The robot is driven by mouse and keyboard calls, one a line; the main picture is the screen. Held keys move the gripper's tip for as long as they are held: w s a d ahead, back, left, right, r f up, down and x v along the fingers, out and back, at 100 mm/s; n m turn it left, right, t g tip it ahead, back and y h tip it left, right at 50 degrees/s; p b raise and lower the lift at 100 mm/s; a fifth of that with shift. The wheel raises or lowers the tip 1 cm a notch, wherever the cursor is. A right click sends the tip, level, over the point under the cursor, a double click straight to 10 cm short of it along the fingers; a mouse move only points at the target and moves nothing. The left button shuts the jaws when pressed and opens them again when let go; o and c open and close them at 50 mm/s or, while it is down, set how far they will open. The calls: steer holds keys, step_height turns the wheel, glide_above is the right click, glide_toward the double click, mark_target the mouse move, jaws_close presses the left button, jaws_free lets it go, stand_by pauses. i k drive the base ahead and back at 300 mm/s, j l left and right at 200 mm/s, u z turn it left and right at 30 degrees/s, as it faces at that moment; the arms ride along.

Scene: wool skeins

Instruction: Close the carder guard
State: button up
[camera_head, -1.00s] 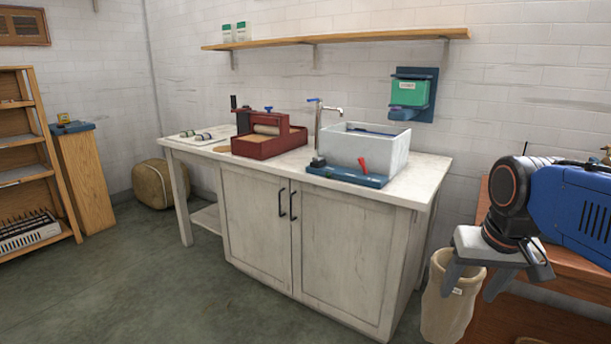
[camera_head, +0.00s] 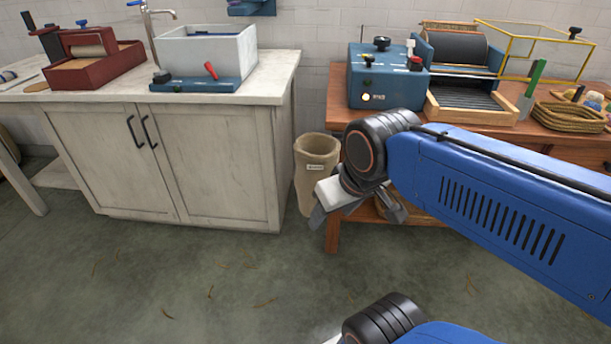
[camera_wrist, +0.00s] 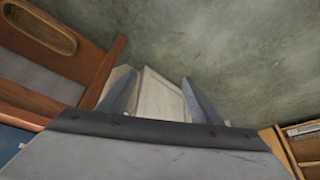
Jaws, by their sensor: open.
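The carder (camera_head: 390,78) is a blue machine with a dark drum on the wooden table, at the upper right of the head view. Its guard (camera_head: 535,48), a clear panel box in a yellow frame with a dark knob, stands swung open to the right of the drum. My gripper (camera_head: 357,212) is open and empty, pointing down in front of the table's left end, well left of and below the guard. In the wrist view my two fingers (camera_wrist: 158,98) are apart, with floor and a pale cabinet beyond them. The carder and guard cannot be made out there.
A beige bin (camera_head: 312,165) stands on the floor just behind my gripper. A white cabinet (camera_head: 205,160) with a basin (camera_head: 208,52) is on the left.

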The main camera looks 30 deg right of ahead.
mark_target(527, 32)
steer(key=z, duration=1.9)
